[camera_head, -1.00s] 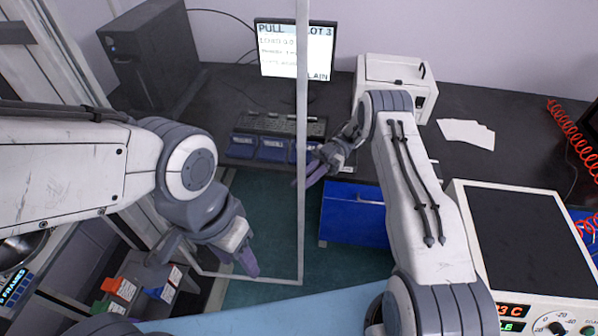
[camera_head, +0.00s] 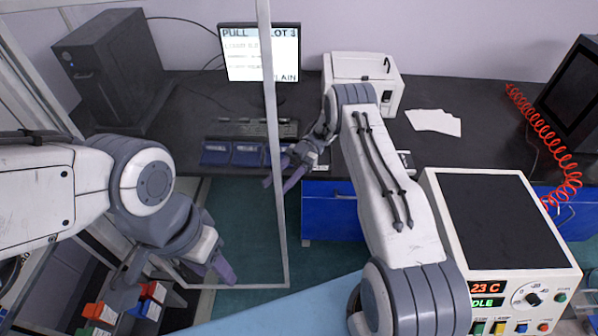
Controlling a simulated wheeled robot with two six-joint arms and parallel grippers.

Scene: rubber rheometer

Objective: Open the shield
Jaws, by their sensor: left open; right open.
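A thin grey upright frame, apparently the shield (camera_head: 279,190), stands left of centre, its lower edge running left behind my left gripper. Its panel looks clear. My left gripper (camera_head: 205,262) is open, in front of the frame's lower left part; whether it touches the frame cannot be told. My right gripper (camera_head: 285,178) is open beside the frame's upright bar and overlaps it in the picture. Contact there is unclear. No object shows in either gripper.
A dark bench (camera_head: 440,160) carries a monitor (camera_head: 262,52), a keyboard (camera_head: 255,128), blue trays (camera_head: 232,154), a white printer (camera_head: 362,85) and papers (camera_head: 434,122). A white instrument (camera_head: 490,225) stands at right. Coloured boxes (camera_head: 145,300) sit lower left. Green floor (camera_head: 245,240) is clear.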

